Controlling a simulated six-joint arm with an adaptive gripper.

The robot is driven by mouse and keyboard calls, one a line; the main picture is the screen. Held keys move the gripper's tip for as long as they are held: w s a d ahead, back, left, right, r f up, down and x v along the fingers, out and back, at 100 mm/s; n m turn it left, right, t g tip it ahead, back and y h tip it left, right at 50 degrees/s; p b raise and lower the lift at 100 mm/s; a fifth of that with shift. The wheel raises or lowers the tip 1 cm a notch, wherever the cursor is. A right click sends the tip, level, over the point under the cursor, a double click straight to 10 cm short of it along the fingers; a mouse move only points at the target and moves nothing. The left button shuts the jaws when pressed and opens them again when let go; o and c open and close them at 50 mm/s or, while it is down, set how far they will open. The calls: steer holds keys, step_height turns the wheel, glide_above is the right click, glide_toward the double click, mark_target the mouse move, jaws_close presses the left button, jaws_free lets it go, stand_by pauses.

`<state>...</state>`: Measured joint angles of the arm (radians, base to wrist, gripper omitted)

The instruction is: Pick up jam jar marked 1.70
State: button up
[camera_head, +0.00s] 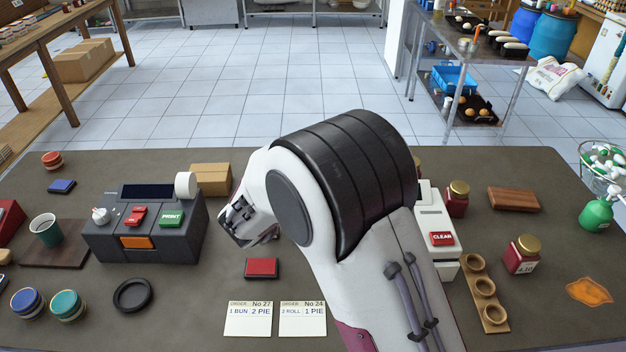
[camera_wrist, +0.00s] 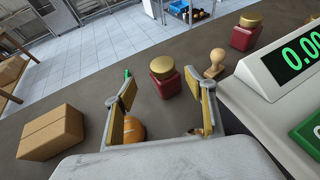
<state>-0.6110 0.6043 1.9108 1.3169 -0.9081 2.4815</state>
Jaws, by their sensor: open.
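My gripper (camera_wrist: 165,95) is open, its two yellow-padded fingers spread in the wrist view. Beyond the fingertips, roughly in line with the gap, stands a red jam jar with a gold lid (camera_wrist: 164,83). A second red jar (camera_wrist: 245,36) stands farther off to the right. In the head view one jar (camera_head: 457,204) stands right of the scale, and another (camera_head: 521,260) nearer the front right has a label that seems to read 4.10. A gold lid edge shows beside my arm, mostly hidden by it. I cannot read 1.70 on any jar.
A scale (camera_wrist: 285,75) reading 0.00 stands close at the right of my gripper. A wooden stamp (camera_wrist: 215,64) stands beside the nearer jar. An orange-brown round thing (camera_wrist: 134,130) shows between the fingers. A cardboard box (camera_wrist: 52,132) lies left.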

steer(key=shift+w, duration=0.1)
steer(key=shift+x, duration=1.25)
steer(key=shift+d, duration=0.1)
steer(key=shift+d+x, duration=0.2)
steer(key=shift+x, duration=2.35)
steer(key=shift+r, duration=0.15)
steer(key=c, duration=1.3)
steer(key=shift+r, duration=0.15)
